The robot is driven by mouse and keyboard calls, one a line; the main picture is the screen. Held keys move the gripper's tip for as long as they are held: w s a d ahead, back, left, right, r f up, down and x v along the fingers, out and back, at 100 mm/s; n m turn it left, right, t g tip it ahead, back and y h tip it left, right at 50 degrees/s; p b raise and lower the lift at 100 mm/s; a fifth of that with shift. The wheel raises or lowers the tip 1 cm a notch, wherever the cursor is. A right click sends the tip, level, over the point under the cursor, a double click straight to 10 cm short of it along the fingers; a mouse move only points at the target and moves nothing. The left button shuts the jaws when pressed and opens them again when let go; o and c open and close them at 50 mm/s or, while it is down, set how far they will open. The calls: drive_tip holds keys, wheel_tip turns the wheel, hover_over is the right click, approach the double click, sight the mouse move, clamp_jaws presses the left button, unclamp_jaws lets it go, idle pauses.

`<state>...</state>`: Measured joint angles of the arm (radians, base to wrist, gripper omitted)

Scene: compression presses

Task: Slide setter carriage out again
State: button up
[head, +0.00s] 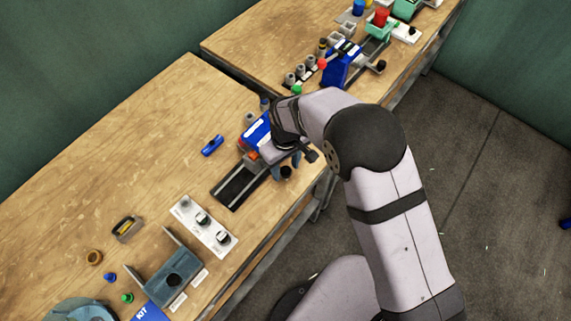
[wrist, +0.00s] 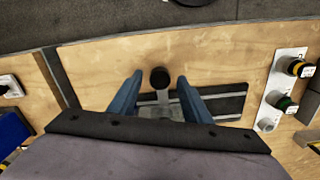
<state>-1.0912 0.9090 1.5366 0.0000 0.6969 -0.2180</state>
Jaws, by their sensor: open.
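The setter carriage shows in the wrist view as a grey block (wrist: 162,111) with a stem and a round black knob (wrist: 160,77). The same knob (head: 286,173) shows in the head view near the front edge of the bench. My gripper (head: 286,164) is open over it, with one blue finger on each side. In the wrist view my gripper (wrist: 160,75) has the knob between its fingertips, with gaps on both sides. The rail track (head: 238,184) lies beside the blue press (head: 257,131).
A white panel with knobs (head: 203,226) stands left of the track. A blue-grey fixture (head: 174,276) and small loose parts lie farther left. A blue piece (head: 212,145) lies behind the track. A second bench (head: 270,40) holds another press (head: 342,66).

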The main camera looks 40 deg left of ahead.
drive_tip(key=shift+c, duration=0.5)
clamp_jaws()
drive_tip(key=s, duration=1.2)
drive_tip(key=shift+s, duration=0.15)
drive_tip(key=shift+o, duration=0.5)
unclamp_jaws()
drive_tip(key=shift+s, duration=0.2)
drive_tip(key=shift+w, duration=0.2)
wheel_tip(320, 180, up, 7)
drive_tip(key=b, duration=0.2)
drive_tip(key=shift+r, duration=0.2)
